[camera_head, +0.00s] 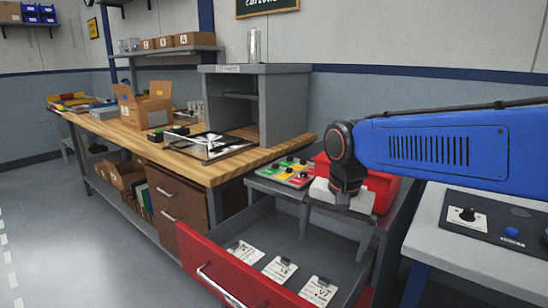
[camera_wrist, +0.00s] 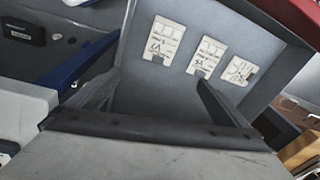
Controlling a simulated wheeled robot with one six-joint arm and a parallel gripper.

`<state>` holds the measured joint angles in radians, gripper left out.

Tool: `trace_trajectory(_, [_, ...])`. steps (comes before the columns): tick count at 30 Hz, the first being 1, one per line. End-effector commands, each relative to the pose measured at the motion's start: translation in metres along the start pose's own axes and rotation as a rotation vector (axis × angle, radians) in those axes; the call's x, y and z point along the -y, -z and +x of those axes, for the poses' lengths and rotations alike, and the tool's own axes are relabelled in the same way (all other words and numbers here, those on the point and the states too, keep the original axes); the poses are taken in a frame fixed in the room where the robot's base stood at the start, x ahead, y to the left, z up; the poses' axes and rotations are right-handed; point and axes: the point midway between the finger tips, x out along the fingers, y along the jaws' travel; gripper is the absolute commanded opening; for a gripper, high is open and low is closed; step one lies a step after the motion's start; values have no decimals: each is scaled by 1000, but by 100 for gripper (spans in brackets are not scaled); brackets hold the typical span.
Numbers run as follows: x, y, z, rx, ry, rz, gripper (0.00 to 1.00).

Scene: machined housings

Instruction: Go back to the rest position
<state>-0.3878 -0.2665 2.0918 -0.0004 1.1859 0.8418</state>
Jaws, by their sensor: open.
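My gripper (camera_head: 338,222) hangs from the blue arm over the right side of an open drawer with a red front (camera_head: 238,278). Its two dark fingers stand apart with nothing between them. In the wrist view my gripper (camera_wrist: 155,88) is spread above the grey drawer floor (camera_wrist: 165,93). Three white labelled cards lie in the drawer: a left one (camera_head: 243,252), a middle one (camera_head: 279,269) and a right one (camera_head: 318,291). They also show beyond the fingers in the wrist view, apart from them.
A red bin (camera_head: 382,188) stands just behind my gripper, partly hidden by it. A panel with coloured buttons (camera_head: 286,172) is to its left. A grey control table (camera_head: 470,240) is at right. The wooden bench (camera_head: 190,165) holds a carton (camera_head: 150,108). The floor at left is clear.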

Motion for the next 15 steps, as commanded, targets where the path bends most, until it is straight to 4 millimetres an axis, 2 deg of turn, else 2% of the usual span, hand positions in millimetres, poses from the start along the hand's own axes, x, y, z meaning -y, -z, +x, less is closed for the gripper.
trace_trajectory(1, [-19,-2,-2,-16,11,-19,99])
trace_trajectory(3, [-42,-6,-2,-40,25,-60,99])
trace_trajectory(15, [-156,-45,17,-189,52,-295,99])
